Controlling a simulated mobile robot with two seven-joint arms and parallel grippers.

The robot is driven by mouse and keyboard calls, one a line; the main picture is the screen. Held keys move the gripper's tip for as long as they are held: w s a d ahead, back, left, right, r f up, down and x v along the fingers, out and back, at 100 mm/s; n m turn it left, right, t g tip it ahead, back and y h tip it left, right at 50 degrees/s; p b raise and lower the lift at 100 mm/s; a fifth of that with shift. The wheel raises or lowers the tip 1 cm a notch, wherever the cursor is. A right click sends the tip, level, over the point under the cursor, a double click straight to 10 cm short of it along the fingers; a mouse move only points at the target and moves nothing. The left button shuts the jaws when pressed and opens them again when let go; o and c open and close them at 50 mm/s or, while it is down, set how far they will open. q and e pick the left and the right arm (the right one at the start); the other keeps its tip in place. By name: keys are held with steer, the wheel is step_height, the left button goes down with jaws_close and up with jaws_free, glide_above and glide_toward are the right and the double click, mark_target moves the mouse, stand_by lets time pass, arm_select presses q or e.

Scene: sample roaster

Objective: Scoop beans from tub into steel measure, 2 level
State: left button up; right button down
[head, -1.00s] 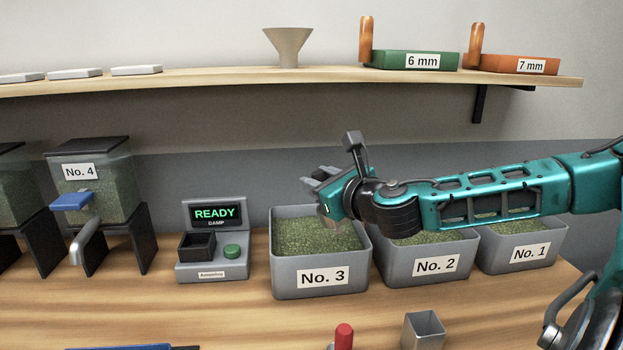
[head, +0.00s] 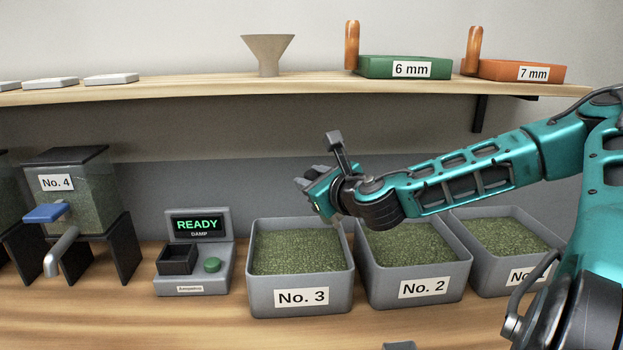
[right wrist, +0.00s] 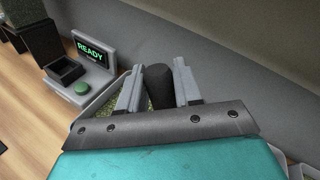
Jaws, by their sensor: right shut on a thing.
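My right gripper (head: 312,186) is above the rear right part of the tub marked No. 3 (head: 262,298), close to the tub marked No. 2 (head: 375,290). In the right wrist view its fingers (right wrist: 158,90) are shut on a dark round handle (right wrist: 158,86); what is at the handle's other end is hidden. Both tubs hold greenish beans, and the tub marked No. 1 (head: 480,279) is partly behind my arm. The top of the grey steel measure (head: 398,346) just shows at the bottom edge. My left gripper is not in view.
A small machine reading READY (head: 197,225) stands left of the tubs; a bean hopper marked No. 4 (head: 95,195) is further left. A shelf (head: 200,90) runs above, with a funnel (head: 268,53) and two trays.

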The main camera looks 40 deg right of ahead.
steer(key=shift+w+a+f, duration=0.1)
steer(key=shift+a+f, duration=0.05)
steer(key=shift+f, duration=0.45)
steer(key=shift+w+a+f, duration=0.1)
steer(key=shift+a+f, duration=0.05)
steer(key=shift+f, duration=0.45)
step_height(320, 180, down, 12)
steer(key=w+a+n+g+b, duration=0.1)
steer(key=w+a+n+b, duration=0.15)
steer(key=b, duration=0.55)
arm_select(q)
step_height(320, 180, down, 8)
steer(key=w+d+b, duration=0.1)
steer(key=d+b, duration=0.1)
steer(key=b, duration=0.1)
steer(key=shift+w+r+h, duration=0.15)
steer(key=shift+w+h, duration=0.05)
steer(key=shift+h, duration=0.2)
arm_select(e)
step_height(320, 180, up, 6)
steer(key=m+t, duration=0.2)
steer(key=m, duration=0.2)
steer(key=shift+s+d+m, duration=0.15)
steer(key=shift+s+m, duration=0.2)
